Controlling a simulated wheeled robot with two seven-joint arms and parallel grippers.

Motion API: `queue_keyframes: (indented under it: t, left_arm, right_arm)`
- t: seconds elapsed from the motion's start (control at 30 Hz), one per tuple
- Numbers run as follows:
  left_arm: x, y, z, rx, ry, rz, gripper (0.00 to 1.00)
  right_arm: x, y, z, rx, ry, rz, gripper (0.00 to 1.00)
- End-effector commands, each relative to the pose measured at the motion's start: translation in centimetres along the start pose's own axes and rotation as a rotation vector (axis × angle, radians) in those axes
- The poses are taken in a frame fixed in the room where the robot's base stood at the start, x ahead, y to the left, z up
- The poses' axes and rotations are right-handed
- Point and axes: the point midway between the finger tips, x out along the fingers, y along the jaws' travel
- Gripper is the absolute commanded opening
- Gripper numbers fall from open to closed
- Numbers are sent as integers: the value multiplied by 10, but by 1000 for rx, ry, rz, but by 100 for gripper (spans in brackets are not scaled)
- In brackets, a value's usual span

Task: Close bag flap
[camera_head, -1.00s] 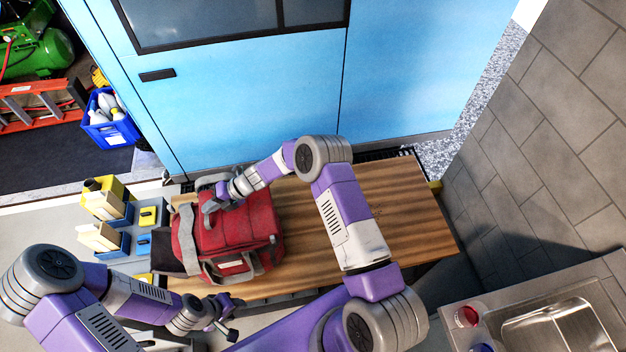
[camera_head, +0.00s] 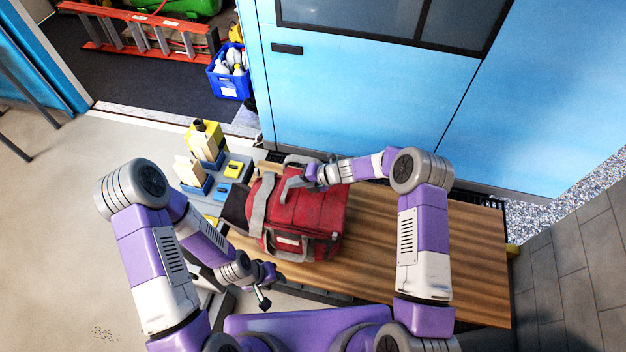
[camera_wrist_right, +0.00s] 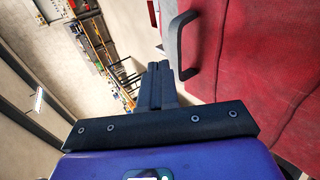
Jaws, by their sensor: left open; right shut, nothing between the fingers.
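The red bag (camera_head: 312,222) with grey straps lies on the wooden bench. A dark flap (camera_head: 236,207) sticks out at its left end, over the bench's left edge. My right gripper (camera_head: 287,190) is shut and empty over the bag's upper left part, by a grey strap. In the right wrist view my right gripper (camera_wrist_right: 160,72) has its fingers together beside the red bag (camera_wrist_right: 245,60), close to a dark handle (camera_wrist_right: 178,45). I cannot tell whether it touches the bag. My left gripper (camera_head: 268,285) is open and empty in front of the bench, below the bag.
The wooden bench (camera_head: 430,240) is clear to the right of the bag. Yellow and blue bins (camera_head: 205,150) stand left of it. A blue cabinet (camera_head: 370,105) is behind. A blue crate with bottles (camera_head: 230,82) stands on the floor at the back.

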Motion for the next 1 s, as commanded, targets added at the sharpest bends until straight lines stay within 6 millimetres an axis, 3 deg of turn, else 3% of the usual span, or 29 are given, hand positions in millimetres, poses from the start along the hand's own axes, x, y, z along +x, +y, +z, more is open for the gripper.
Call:
queue_keyframes:
  t: [0.07,0.17,0.5,0.7,1.0]
  left_arm:
    - [-17,6,1,0,0,0,43]
    - [-6,3,0,1,0,0,43]
    - [-2,1,0,0,0,0,43]
    - [-2,1,0,0,0,0,43]
    - [-2,1,0,0,0,0,43]
  right_arm:
    - [-19,11,2,1,-5,2,0]
    - [-37,16,3,-3,-8,2,0]
    - [-93,40,2,-2,-6,5,0]
    - [-104,44,2,-2,-4,4,0]
    - [-104,45,2,-1,-3,5,0]
